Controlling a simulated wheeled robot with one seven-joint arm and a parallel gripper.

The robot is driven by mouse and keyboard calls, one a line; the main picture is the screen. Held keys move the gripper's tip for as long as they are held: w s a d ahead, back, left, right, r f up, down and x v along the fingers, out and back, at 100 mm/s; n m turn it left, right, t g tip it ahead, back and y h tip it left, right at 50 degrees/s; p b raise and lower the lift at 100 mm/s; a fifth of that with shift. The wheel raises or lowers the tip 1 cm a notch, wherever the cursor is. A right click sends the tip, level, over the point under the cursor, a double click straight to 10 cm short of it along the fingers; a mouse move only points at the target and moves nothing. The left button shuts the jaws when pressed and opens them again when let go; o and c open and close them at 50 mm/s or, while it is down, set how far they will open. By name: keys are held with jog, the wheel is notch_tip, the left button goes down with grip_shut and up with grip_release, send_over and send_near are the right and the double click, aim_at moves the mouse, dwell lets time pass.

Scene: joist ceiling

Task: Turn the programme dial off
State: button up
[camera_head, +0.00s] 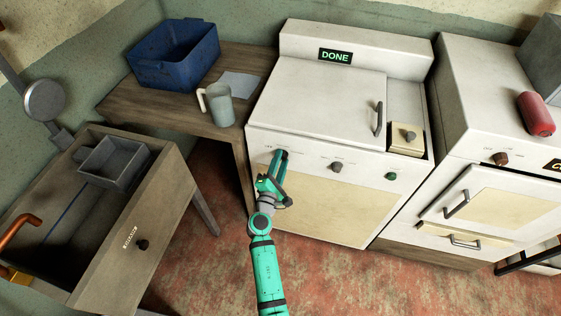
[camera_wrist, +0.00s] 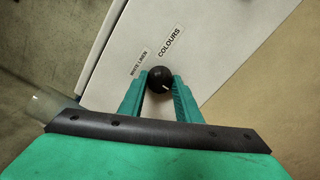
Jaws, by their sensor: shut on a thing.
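The white washing machine (camera_head: 325,86) has a display (camera_head: 335,56) reading "DONE". In the wrist view a dark round dial (camera_wrist: 158,78) sits on its white front, with a small white mark toward its lower right. The label "COLOURS" (camera_wrist: 169,40) and a smaller label, hard to read, are printed beside it. My gripper (camera_wrist: 159,84) is shut on this dial, one green finger on each side. In the head view my gripper (camera_head: 278,158) is at the left end of the machine's front panel and hides the dial.
A grey knob (camera_head: 336,167) and a green knob (camera_head: 391,176) sit further right on the same panel. A wooden table with a blue crate (camera_head: 173,54) and a grey mug (camera_head: 218,104) stands left. A cooker (camera_head: 495,110) stands close at right.

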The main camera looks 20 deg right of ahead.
jog(key=o, duration=1.1)
jog(key=shift+c, duration=0.2)
jog(key=v, duration=1.1)
jog(key=shift+w, duration=0.1)
